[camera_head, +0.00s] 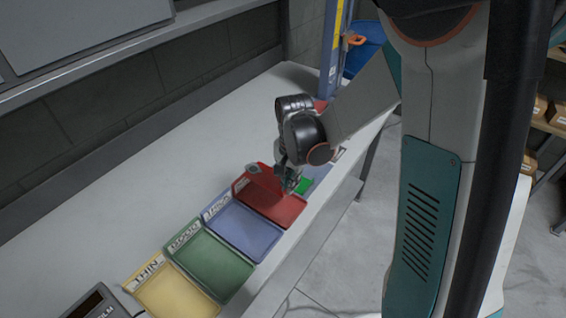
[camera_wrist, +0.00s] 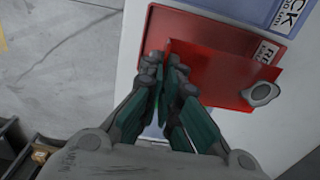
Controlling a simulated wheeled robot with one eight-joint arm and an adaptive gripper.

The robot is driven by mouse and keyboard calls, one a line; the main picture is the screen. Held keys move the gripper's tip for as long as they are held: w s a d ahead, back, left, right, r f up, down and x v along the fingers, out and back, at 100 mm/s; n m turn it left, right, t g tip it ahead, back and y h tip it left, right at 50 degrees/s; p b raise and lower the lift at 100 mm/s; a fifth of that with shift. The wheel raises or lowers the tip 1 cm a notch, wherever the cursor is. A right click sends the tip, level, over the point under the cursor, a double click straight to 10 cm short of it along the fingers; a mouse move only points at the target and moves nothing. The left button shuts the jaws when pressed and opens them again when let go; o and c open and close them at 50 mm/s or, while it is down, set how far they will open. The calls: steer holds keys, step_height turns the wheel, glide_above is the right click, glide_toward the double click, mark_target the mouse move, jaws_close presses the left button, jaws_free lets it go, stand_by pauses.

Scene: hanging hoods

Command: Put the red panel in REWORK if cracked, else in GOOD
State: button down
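My gripper (camera_wrist: 172,72) is over the red tray and its fingers are close together, shut on the red panel (camera_wrist: 222,68). In the wrist view the panel reaches from the fingertips to the right, over the tray. In the head view my gripper (camera_head: 290,182) hides part of the panel, which is hard to tell from the tray. No crack can be made out. The red REWORK tray (camera_head: 280,211) has a partly covered label; it also shows in the wrist view (camera_wrist: 150,42). The green GOOD tray (camera_head: 216,268) looks empty.
A blue THICK tray (camera_head: 250,232) lies between the red and green trays. A yellow THIN tray (camera_head: 178,297) lies at the near left. A grey rounded object (camera_wrist: 261,93) is by the panel's edge. The white table (camera_head: 120,195) is clear behind the trays.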

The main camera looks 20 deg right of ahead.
mark_target(289, 213)
steer(key=shift+w, duration=0.1)
step_height(289, 213, down, 11)
steer(key=b, duration=0.8)
steer(key=shift+r, duration=0.15)
steer(key=shift+f+b, duration=0.55)
steer(key=shift+b, duration=0.15)
stand_by(0.4)
steer(key=c, duration=1.7)
jaws_free()
steer(key=shift+r, duration=0.15)
steer(key=r, duration=1.2)
steer(key=shift+s, duration=0.2)
